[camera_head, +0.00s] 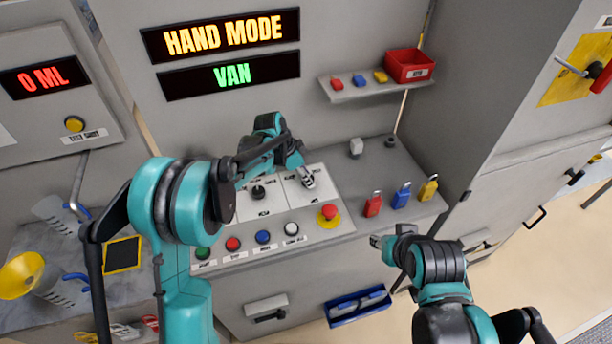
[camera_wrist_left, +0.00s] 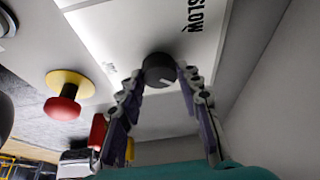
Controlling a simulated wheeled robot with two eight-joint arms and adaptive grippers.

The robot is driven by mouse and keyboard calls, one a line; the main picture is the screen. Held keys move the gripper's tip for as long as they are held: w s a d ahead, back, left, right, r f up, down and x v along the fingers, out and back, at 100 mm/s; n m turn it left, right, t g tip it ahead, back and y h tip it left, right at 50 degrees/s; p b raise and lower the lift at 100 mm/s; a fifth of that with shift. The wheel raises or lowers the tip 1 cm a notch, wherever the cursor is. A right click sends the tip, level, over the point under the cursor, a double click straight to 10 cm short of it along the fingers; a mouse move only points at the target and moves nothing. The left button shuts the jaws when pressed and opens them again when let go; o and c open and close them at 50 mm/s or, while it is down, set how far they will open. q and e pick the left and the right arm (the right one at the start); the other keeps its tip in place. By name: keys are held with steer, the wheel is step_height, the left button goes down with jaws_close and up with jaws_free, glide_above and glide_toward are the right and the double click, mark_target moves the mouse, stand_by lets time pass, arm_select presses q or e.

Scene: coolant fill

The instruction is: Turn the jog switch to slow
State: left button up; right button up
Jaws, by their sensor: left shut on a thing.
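The jog switch is a dark round knob (camera_wrist_left: 159,69) with a short light mark on its face, set on a white panel. The word SLOW (camera_wrist_left: 194,14) is printed on that panel, above and to the right of the knob in the left wrist view. My left gripper (camera_wrist_left: 160,82) has a finger on each side of the knob and is shut on it. In the head view the left gripper (camera_head: 307,178) is at the right-hand white panel and hides most of the switch. My right gripper (camera_head: 378,242) is in front of the console's right part, apart from the switch; its jaws are unclear.
A second black knob (camera_head: 258,192) is on the left panel. A red mushroom button (camera_head: 328,212) on a yellow base sits near the console's front edge. Red, blue and yellow padlocks (camera_head: 402,194) stand to the right. The display (camera_head: 221,36) reads HAND MODE.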

arm_select(q)
steer(key=n, duration=0.2)
steer(key=n+t, duration=0.1)
steer(key=n, duration=0.1)
steer(key=shift+s+d+n+t+y, duration=0.1)
steer(key=shift+s+n+t+y, duration=0.05)
steer(key=shift+n+t+y, duration=0.2)
steer(key=n, duration=0.2)
steer(key=n+t+y, duration=0.1)
steer(key=n, duration=0.1)
steer(key=shift+d+y, duration=0.1)
steer(key=shift+y, duration=0.15)
steer(key=n+y, duration=0.1)
steer(key=n, duration=0.3)
steer(key=shift+d+n+y+b, duration=0.15)
steer(key=shift+n+y+b, duration=0.15)
steer(key=shift+n+y, duration=0.8)
steer(key=shift+n, duration=1.25)
steer(key=o, duration=1.2)
steer(key=shift+c, duration=0.2)
